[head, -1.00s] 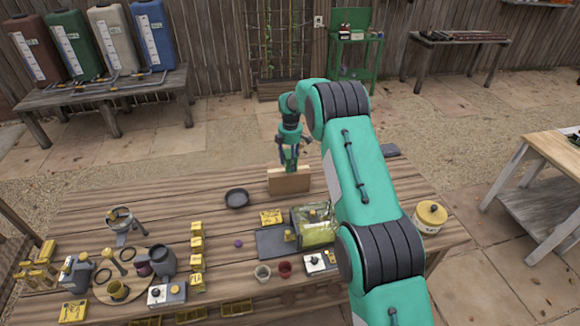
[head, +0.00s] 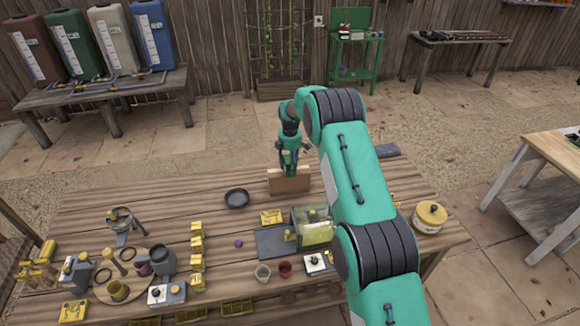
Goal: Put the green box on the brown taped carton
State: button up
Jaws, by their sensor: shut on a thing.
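The brown taped carton (head: 290,186) stands near the far edge of the wooden table, right of the dark round dish. My gripper (head: 289,168) points down directly over the carton and is shut on the green box (head: 289,160). Only a little of the green box shows between the dark fingers, and its green is close to that of my arm. The box is at or just above the carton's top; I cannot tell whether it touches. The carton's tape is too small to make out.
A dark round dish (head: 237,198) lies left of the carton.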

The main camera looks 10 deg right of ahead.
jog(key=shift+f, duration=0.15)
jog(key=o, duration=1.2)
notch_tip(320, 180, up, 12)
jog(key=shift+r, duration=0.15)
dwell(0.6)
